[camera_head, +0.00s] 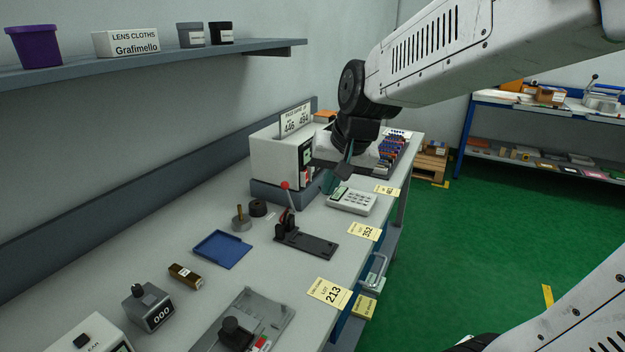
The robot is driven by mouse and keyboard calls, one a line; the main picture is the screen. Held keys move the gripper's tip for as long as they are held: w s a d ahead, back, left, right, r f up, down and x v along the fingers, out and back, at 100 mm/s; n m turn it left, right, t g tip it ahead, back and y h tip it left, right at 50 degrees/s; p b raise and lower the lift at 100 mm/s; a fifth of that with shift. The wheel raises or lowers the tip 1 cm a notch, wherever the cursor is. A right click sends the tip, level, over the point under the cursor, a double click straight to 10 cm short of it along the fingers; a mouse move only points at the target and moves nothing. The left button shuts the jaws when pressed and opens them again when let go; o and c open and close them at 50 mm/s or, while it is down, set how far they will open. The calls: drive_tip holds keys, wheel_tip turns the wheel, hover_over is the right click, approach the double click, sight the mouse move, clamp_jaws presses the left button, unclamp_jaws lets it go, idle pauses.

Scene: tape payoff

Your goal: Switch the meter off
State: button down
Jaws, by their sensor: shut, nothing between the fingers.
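A white boxy instrument (270,153) stands on a dark base against the wall side of the bench and looks like the meter. A sign reading PASS BAND 446 484 (295,120) stands on top of it. Its front, with a dark panel and a small red part (305,172), faces right and is partly hidden by my gripper. My gripper (329,184) is shut and empty, teal fingertips pointing down, in front of the instrument's right side. I cannot tell whether it touches anything. No switch position can be made out.
A white keypad device (352,200) lies just right of my gripper. A red-knobbed lever fixture (304,238), a blue tray (221,249) and a counter reading 000 (148,307) stand nearer. A rack of small coloured items (397,150) is behind. A shelf (150,62) overhangs the left.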

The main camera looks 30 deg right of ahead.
sight(306, 176)
drive_tip(key=w+d+f+m+t, duration=0.1)
drive_tip(key=w+d+m, duration=0.1)
drive_tip(key=w+d, duration=0.3)
drive_tip(key=w+d+f+m+t+h, duration=0.1)
drive_tip(key=w+d+f+m, duration=0.1)
drive_tip(key=w+d, duration=0.3)
drive_tip(key=w, duration=0.3)
drive_tip(key=shift+m, duration=0.4)
drive_tip(key=shift+d+f, duration=0.1)
drive_tip(key=shift+f, duration=0.1)
drive_tip(key=shift+h, duration=0.3)
drive_tip(key=shift+w+a+f, duration=0.3)
drive_tip(key=shift+w+f, duration=1.15)
drive_tip(key=shift+w, duration=0.05)
drive_tip(key=shift+w+a+f, duration=0.25)
drive_tip(key=shift+w+f, duration=1.15)
drive_tip(key=shift+w, duration=0.05)
drive_tip(key=shift+w+a+f, duration=0.3)
drive_tip(key=shift+w+f, duration=1.15)
drive_tip(key=shift+w, duration=0.05)
